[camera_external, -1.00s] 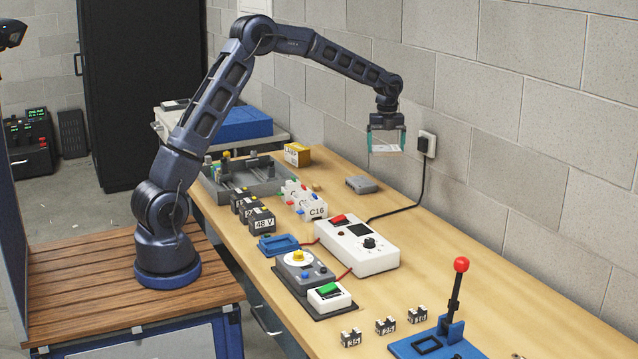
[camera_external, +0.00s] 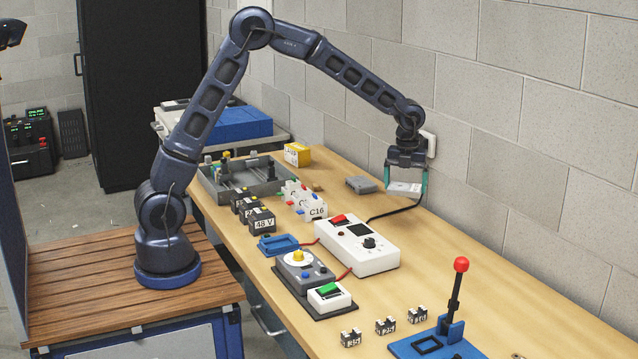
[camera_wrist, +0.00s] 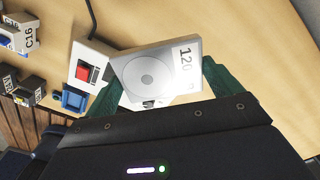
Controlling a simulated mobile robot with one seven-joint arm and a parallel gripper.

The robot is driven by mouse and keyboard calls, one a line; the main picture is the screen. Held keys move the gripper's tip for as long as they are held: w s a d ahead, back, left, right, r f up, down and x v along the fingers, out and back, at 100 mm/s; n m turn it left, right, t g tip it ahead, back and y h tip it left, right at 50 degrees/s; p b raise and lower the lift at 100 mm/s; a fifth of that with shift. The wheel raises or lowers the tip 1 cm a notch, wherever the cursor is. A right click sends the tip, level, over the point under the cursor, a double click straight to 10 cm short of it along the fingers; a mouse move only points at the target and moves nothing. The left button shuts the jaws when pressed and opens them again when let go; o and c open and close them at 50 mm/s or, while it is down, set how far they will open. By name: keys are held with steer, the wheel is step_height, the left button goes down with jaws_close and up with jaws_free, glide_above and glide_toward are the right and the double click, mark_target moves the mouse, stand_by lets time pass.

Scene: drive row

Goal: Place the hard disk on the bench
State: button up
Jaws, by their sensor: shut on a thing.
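The hard disk (camera_external: 404,188) is a flat silver-white block held level between the green fingers of my gripper (camera_external: 405,182). In the wrist view the hard disk (camera_wrist: 157,72) shows a round platter mark and the number 120. My gripper (camera_wrist: 160,85) is shut on its two sides. The disk hangs above the wooden bench (camera_external: 470,240), near the wall and behind the white meter box; I cannot tell the exact height.
A white box with a red switch (camera_external: 356,245) stands in front, its black cable running to the wall socket (camera_external: 431,143). A grey block (camera_external: 361,185) lies left of the gripper. A blue press with a red-knobbed lever (camera_external: 455,300) stands at the front right.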

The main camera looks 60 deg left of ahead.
mark_target(401, 244)
step_height(401, 244, down, 17)
steer(key=shift+f, duration=0.1)
stand_by(0.5)
steer(key=shift+f, duration=0.1)
steer(key=o, duration=0.9)
